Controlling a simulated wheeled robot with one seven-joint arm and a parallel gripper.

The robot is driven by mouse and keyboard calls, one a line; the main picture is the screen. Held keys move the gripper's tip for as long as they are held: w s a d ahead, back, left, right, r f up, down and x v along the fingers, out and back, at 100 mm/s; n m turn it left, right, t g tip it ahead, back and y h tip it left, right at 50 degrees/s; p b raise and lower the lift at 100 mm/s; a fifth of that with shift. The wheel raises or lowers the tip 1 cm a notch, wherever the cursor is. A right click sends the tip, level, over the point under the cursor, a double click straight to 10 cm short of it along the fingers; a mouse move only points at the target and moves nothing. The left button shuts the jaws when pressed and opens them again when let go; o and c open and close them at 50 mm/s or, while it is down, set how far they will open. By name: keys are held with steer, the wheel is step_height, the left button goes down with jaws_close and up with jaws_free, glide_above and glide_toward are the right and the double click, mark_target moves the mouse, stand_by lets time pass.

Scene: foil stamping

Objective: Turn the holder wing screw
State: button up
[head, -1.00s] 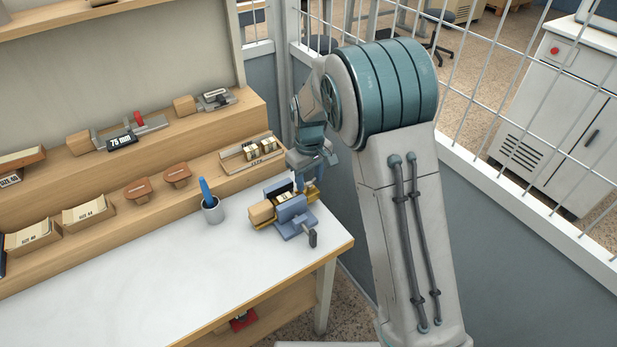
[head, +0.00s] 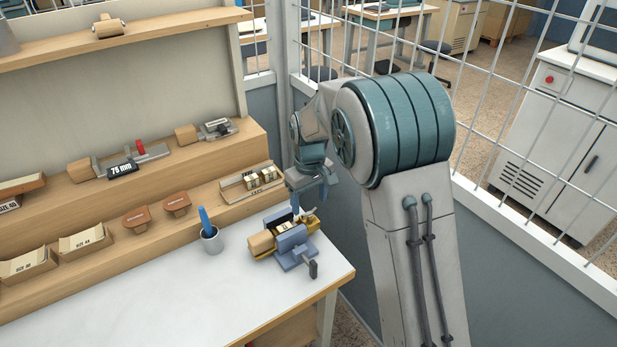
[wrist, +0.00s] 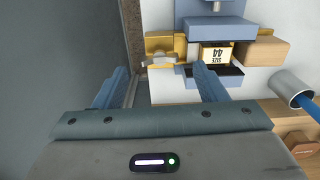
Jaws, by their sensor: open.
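The type holder has a wooden handle (head: 262,244) and a brass body, and is clamped in a blue vise (head: 293,240) on the white bench. Its brass end (head: 311,222) points right in the head view, where the wing screw is too small to make out clearly. My gripper (head: 311,202) is open and empty, above and beyond the brass end. Its two fingers also show in the wrist view (wrist: 159,82).
A grey cup (head: 212,240) with a blue tool stands left of the vise. A tray of type blocks (head: 252,184) sits on the step behind. The wire fence (head: 470,165) runs close along the right. The front left bench top (head: 150,290) is clear.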

step_height(320, 180, up, 11)
steer(key=shift+f+b, duration=0.15)
steer(key=shift+b, duration=0.15)
stand_by(1.1)
